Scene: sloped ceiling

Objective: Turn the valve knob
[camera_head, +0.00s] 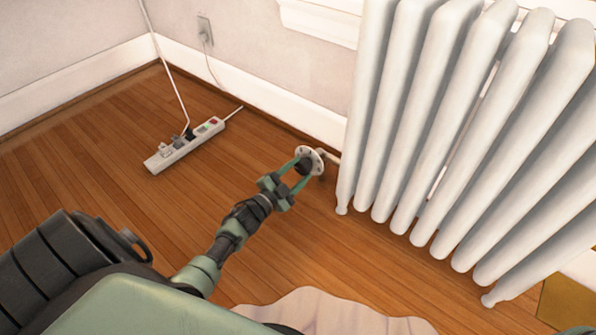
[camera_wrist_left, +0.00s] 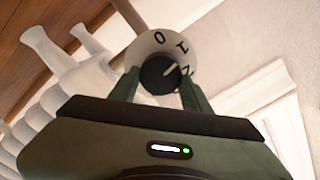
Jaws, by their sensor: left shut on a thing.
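The valve knob (camera_wrist_left: 158,75) is a dark round knob with a white pointer mark, in front of a white dial plate (camera_wrist_left: 151,45) with dark markings. In the head view the knob (camera_head: 303,167) and its pale dial (camera_head: 313,155) are at the lower left of the radiator, low above the floor. My left gripper (camera_head: 299,168) has its two green fingers on either side of the knob and is shut on it. In the left wrist view the fingers (camera_wrist_left: 158,85) flank the knob. My right gripper is not in view.
A white ribbed radiator (camera_head: 440,120) stands on the right, close to the valve. A white power strip (camera_head: 185,145) with plugs and cords lies on the wooden floor at the left. A pale rug (camera_head: 310,310) lies at the bottom. Floor between strip and valve is clear.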

